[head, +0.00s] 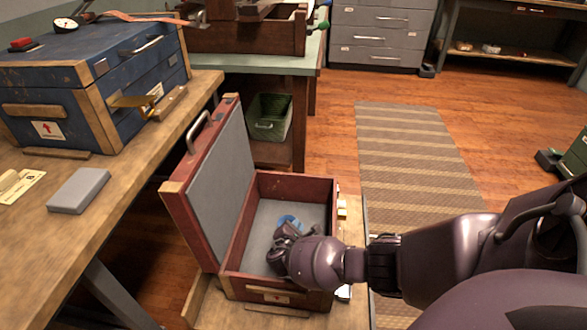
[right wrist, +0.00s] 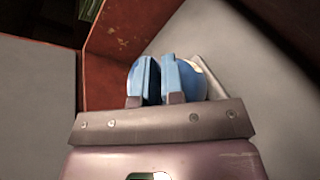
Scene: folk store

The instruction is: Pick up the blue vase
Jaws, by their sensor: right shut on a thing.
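The blue vase (head: 291,220) is inside an open red-brown case (head: 301,187) with a grey lining; only a small part of it shows past my gripper. My right gripper (head: 285,238) reaches down into the case from the right and is shut on the vase. In the right wrist view, the rounded blue vase (right wrist: 196,76) shows at the fingers of my right gripper (right wrist: 157,82), near a red-brown wall of the case (right wrist: 125,35). Much of the vase is hidden, and I cannot tell whether it touches the case floor. My left gripper is not in view.
The case's raised lid (head: 222,165) stands to the left of my gripper. A wooden workbench (head: 120,190) at left holds a blue chest (head: 85,75) and a grey block (head: 79,190). A green bin (head: 270,117) sits behind the case. A striped rug (head: 410,150) lies on clear floor.

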